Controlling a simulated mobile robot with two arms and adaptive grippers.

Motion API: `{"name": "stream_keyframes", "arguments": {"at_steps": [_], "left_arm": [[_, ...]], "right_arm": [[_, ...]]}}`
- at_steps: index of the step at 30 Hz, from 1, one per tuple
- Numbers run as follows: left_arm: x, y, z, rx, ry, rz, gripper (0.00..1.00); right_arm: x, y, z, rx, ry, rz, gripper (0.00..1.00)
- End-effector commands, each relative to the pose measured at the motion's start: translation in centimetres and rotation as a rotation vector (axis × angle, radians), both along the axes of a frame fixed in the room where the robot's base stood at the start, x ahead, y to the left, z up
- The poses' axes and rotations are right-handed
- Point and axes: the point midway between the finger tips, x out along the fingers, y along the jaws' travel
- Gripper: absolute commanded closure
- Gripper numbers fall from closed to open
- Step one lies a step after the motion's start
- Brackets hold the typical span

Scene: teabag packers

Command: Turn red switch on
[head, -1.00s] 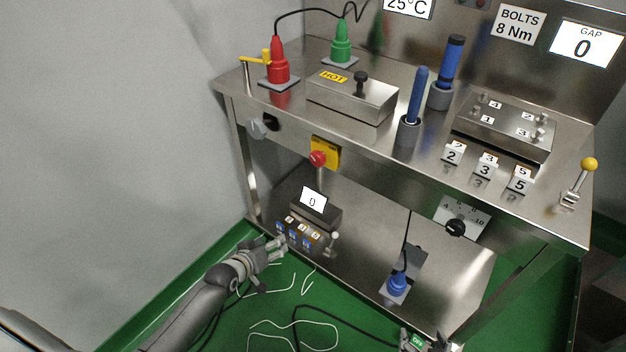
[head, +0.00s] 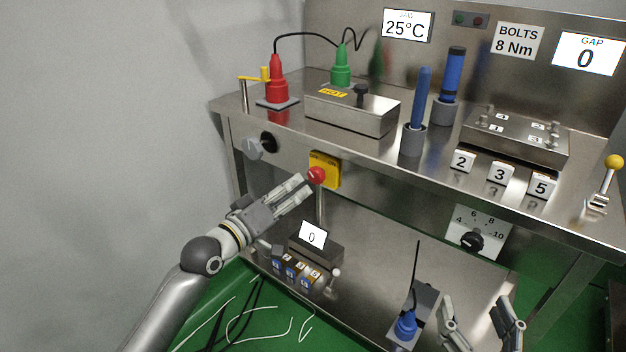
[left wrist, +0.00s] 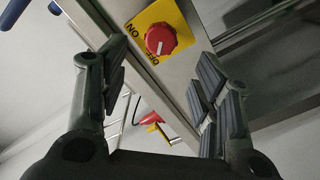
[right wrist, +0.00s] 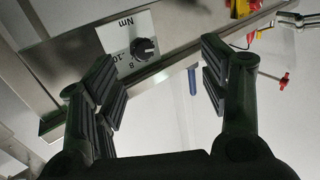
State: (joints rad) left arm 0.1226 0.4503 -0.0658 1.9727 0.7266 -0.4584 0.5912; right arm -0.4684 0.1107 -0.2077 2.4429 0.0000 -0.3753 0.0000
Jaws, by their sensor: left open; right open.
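The red switch is a round red knob (head: 317,175) on a yellow plate (head: 331,163) on the front of the steel bench. In the left wrist view the red knob (left wrist: 161,39) shows a white mark, and the plate reads ON and OFF; the mark seems to point to the OFF side. My left gripper (head: 304,184) is open and empty, just left of and close to the knob. In the left wrist view the knob lies ahead, between and beyond its fingers (left wrist: 162,62). My right gripper (head: 478,312) is open and empty, low at the right front.
A black dial (head: 470,241) on a white scale is above my right gripper, and shows in the right wrist view (right wrist: 144,48). A display box (head: 316,250) and a blue plug (head: 405,326) are on the lower shelf.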

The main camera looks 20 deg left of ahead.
Motion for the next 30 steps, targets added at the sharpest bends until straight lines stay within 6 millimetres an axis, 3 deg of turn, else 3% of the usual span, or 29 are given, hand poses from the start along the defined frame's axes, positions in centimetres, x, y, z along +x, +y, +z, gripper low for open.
{"name": "stream_keyframes", "arguments": {"at_steps": [9, 18, 30], "left_arm": [[4.3, -1.6, -0.1, -0.001, -0.001, 0.000, 0.42], [7.2, -2.6, -0.2, 0.000, 0.001, 0.000, 0.42], [8.2, -3.0, -0.1, 0.002, 0.002, -0.001, 0.42]], "right_arm": [[-0.4, 0.6, 4.3, 0.064, -0.244, 0.015, 0.31], [-1.7, 0.7, 7.9, 0.119, -0.440, 0.026, 0.31], [-2.3, 0.7, 9.1, 0.139, -0.511, 0.030, 0.31]]}}
